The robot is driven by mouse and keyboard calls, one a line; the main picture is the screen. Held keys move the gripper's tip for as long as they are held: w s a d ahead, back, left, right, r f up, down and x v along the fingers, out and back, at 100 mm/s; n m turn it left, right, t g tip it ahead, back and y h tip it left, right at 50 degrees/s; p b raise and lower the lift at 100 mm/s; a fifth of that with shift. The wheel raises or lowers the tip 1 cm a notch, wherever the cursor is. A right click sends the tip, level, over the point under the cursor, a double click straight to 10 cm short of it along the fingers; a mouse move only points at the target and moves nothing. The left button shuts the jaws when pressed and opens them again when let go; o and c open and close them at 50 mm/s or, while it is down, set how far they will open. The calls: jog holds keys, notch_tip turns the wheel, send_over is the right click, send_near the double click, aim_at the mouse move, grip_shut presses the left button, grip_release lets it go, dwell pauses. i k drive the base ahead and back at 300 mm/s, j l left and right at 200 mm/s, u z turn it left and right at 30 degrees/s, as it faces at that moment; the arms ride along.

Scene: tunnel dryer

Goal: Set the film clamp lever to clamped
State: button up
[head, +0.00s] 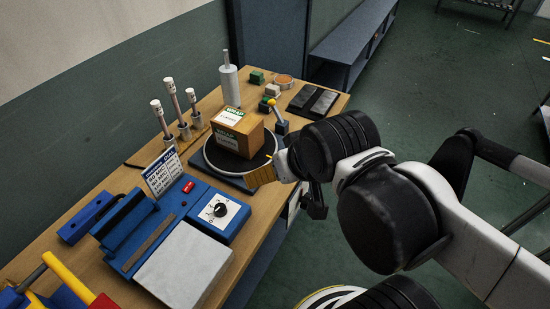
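A small lever with a yellow knob (271,102), which looks like the film clamp lever, stands on a dark grey base at the turntable's back right edge. Its handle leans up and to the left in the picture. The round turntable (213,159) bears a brown carton (238,142) with green and white labels. My arm reaches in from the right, its end just in front of the turntable. A dark part, seemingly my gripper (316,207), hangs beside the table's right edge, apart from the lever. The arm links partly hide it, and its fingers cannot be made out clearly.
A blue sealer (136,232) with a dial and a sign fills the near bench (112,188). Small blocks, a copper-coloured disc and a dark pad (313,101) lie beyond the lever. Open floor lies right.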

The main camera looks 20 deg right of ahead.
aim_at(270, 102)
jog(key=i+l+u, duration=0.1)
jog(key=i+l, duration=0.75)
